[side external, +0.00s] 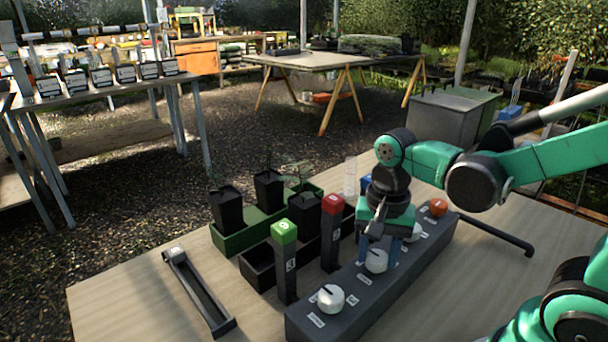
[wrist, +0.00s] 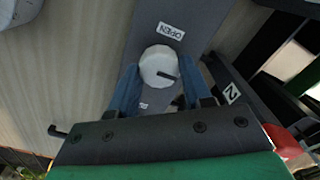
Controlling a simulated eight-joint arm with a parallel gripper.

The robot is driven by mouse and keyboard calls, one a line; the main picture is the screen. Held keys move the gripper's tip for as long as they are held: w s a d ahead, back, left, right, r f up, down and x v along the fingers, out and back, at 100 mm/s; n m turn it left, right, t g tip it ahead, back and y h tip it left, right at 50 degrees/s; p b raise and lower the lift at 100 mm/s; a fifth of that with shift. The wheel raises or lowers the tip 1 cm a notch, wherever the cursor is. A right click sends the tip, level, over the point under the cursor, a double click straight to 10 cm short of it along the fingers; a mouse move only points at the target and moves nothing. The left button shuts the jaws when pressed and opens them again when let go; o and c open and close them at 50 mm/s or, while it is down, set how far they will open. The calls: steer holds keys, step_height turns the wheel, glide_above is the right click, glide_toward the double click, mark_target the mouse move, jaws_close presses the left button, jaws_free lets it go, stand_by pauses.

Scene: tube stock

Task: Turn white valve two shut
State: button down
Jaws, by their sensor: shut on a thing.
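A dark valve panel (side external: 336,312) lies on the table with a row of three white round valves and an orange knob. My gripper (side external: 379,248) points down over the middle white valve (side external: 376,263). In the wrist view the same white valve (wrist: 156,64) sits between the two blue fingers of my gripper (wrist: 158,84), which are shut on its sides. Its dark pointer mark points right and slightly down in that view, away from the OPEN label (wrist: 171,31) above. A second label (wrist: 143,105) below the valve is partly hidden and unreadable.
The near white valve (side external: 331,298) and far white valve (side external: 413,233) flank the held one; the orange knob (side external: 438,207) is beyond. A green-capped post (side external: 286,262) and red-capped post (side external: 332,230) stand close left. Black pots sit in a green tray (side external: 232,243). A slotted holder (side external: 200,293) lies left.

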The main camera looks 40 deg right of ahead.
mark_target(377, 254)
steer(key=shift+c, duration=1.8)
jaws_free()
steer(key=shift+r, duration=2.8)
